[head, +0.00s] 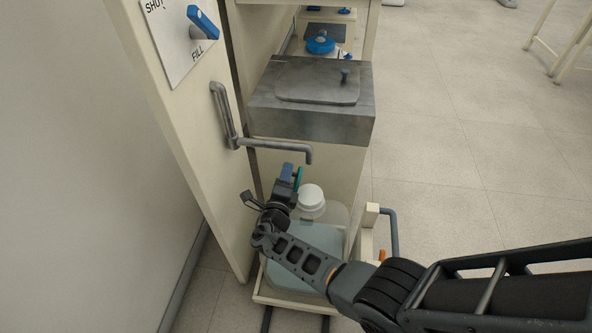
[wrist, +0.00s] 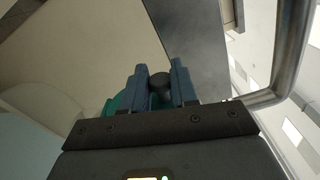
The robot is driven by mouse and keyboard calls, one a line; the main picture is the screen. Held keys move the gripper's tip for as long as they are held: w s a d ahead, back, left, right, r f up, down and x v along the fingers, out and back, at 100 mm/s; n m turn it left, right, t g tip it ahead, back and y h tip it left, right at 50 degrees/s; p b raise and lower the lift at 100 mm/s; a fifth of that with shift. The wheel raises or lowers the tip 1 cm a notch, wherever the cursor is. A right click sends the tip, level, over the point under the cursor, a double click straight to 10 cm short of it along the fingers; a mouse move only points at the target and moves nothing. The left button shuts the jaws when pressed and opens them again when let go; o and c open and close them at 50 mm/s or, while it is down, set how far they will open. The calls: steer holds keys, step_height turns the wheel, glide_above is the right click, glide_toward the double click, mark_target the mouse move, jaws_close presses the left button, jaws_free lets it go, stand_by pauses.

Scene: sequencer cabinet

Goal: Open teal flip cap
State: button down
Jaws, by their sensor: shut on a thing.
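The teal flip cap (head: 299,179) shows nearly edge-on in the head view, standing steeply tilted just above and left of the white neck (head: 311,196) of a translucent jug. In the wrist view, part of the teal cap (wrist: 118,103) shows behind the left finger. My gripper (head: 287,172) is left of the cap, its blue fingers beside it. In the wrist view my gripper (wrist: 160,88) is shut on a dark round knob (wrist: 160,83) in front of the teal cap. Where the knob joins the cap is hidden, as is the cap's hinge.
A grey bent pipe spout (head: 280,146) hangs close above my gripper. The cabinet door panel (head: 165,125) is close on the left. The jug stands in a cream tray (head: 290,302) with a blue handle (head: 390,225) at right. Open floor lies to the right.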

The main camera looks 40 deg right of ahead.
steer(key=shift+w+a+n, duration=0.25)
steer(key=shift+w+n, duration=0.2)
steer(key=shift+n, duration=0.15)
steer(key=shift+w+a+n, duration=0.25)
steer(key=shift+w+n, duration=0.15)
steer(key=shift+n, duration=0.2)
steer(key=shift+a, duration=0.1)
steer(key=c, duration=0.9)
jaws_free()
steer(key=shift+f, duration=0.15)
steer(key=shift+s, duration=0.1)
steer(key=p+v, duration=0.2)
steer(key=v, duration=0.5)
steer(key=shift+s+a+p, duration=0.25)
steer(key=shift+a+p, duration=0.05)
